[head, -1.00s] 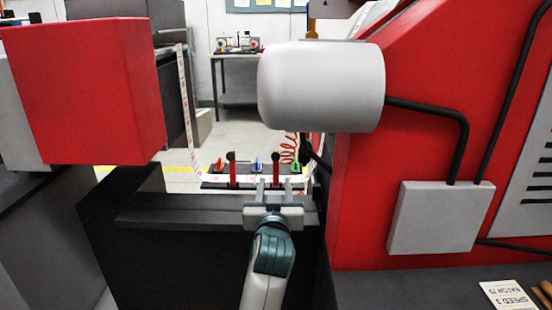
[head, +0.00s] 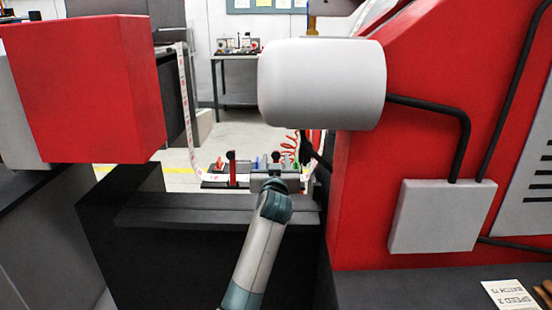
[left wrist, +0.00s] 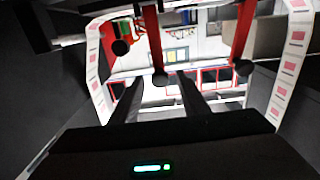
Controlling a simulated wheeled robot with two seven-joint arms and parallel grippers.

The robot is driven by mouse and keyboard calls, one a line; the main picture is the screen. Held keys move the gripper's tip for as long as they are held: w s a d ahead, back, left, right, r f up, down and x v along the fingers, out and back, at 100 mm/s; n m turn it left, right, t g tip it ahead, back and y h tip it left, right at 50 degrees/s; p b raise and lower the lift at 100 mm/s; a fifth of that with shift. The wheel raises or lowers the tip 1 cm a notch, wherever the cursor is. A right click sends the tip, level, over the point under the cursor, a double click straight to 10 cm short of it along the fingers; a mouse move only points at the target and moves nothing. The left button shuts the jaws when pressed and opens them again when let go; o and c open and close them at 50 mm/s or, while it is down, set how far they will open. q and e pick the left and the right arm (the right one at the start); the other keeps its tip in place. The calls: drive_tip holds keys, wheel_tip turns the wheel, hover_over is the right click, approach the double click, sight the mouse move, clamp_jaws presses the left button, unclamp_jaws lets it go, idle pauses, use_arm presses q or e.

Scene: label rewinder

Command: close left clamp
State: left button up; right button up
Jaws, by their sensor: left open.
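The left clamp has an upright red lever with a black knob (head: 231,168), on a rail with a white label strip. It also shows hanging upside down at the right of the left wrist view (left wrist: 243,38). The right clamp's similar lever (left wrist: 154,40) stands apart from it, with its black knob just beyond my fingertips. My left gripper (head: 275,172) is open and empty, in front of the right lever and right of the left clamp. Its two fingers (left wrist: 160,92) are apart in the left wrist view. My right gripper is out of view.
A grey roller (head: 321,85) hangs above the rail. The red machine body (head: 420,140) rises on the right, and a red box (head: 85,90) is at left. A dark ledge (head: 185,212) lies in front. Blue (head: 257,163) and red (head: 219,164) pieces stand behind the rail.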

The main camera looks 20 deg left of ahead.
sight(276, 158)
use_arm(q)
drive_tip(key=shift+x, duration=1.6)
clamp_jaws()
